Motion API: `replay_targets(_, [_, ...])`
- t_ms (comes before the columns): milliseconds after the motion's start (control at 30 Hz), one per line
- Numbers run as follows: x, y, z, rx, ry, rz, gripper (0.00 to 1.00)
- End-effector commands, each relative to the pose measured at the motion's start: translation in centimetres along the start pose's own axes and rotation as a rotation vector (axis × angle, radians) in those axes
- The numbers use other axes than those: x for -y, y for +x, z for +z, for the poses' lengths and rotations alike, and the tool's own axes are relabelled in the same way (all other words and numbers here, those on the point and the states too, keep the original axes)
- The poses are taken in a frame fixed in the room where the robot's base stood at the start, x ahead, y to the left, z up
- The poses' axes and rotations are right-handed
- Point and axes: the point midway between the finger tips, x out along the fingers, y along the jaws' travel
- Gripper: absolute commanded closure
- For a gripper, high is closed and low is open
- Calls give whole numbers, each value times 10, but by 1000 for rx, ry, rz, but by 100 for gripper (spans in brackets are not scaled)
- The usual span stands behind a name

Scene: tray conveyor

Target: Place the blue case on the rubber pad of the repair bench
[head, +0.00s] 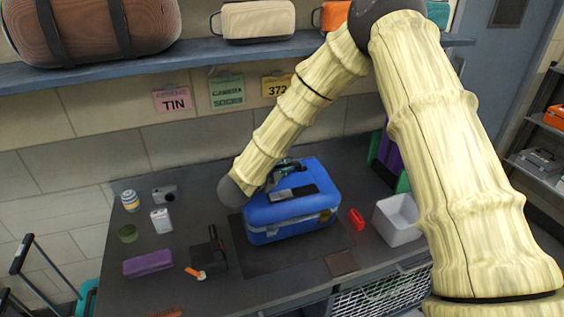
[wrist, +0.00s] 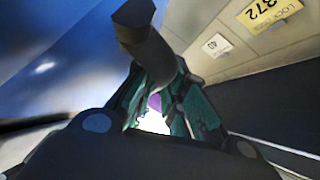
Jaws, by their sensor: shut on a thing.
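The blue case (head: 292,218) is upright over the dark rubber pad (head: 262,262) on the repair bench, and hides much of the pad. The pad shows along the case's front and left sides. I cannot tell for sure whether the case touches the pad or is slightly above it. My gripper (head: 288,172) is at the top of the case, shut on its dark handle. In the wrist view the handle (wrist: 145,35) runs up from between the teal fingers (wrist: 160,105), and the blue case (wrist: 60,75) fills the left side.
A white bin (head: 398,222) and a red item (head: 357,219) are right of the case. A black tool stand (head: 208,258), a purple block (head: 148,263), a camera (head: 165,194) and small jars are left. A blue-grey shelf (head: 200,60) with bags runs above the bench.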

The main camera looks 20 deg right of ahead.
Motion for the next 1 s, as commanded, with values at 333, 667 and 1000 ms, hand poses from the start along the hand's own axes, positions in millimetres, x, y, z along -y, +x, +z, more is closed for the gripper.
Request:
replay_targets(333, [-28,8,9,0,-1,0,100])
replay_targets(667, [-44,9,11,3,-8,13,86])
replay_targets(1000, [-44,7,11,4,-9,13,66])
